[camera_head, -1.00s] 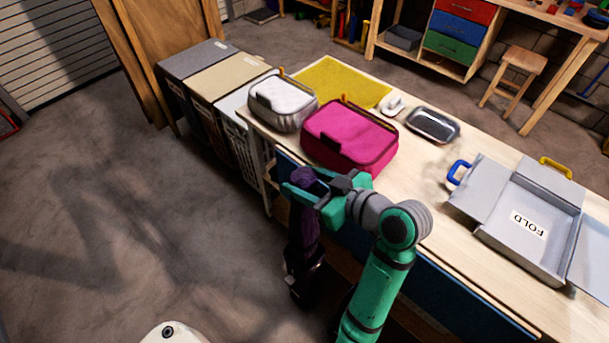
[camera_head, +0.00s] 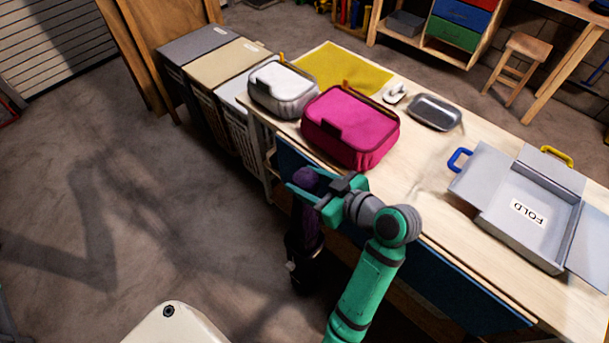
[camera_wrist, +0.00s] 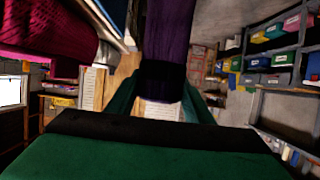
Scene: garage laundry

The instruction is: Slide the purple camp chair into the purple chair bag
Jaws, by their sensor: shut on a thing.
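The purple camp chair (camera_head: 306,181) looks like a long folded bundle. It hangs roughly upright beside the front edge of the table, its lower part dark and in shadow. My gripper (camera_head: 318,190) is shut on it near its top end. In the wrist view the purple bundle (camera_wrist: 168,35) runs between my fingers (camera_wrist: 160,105), with a black band around it. I cannot clearly make out the purple chair bag in either view; the dark lower end of the bundle is too shadowed to tell chair from bag.
The concrete floor (camera_head: 130,190) on the left is clear.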

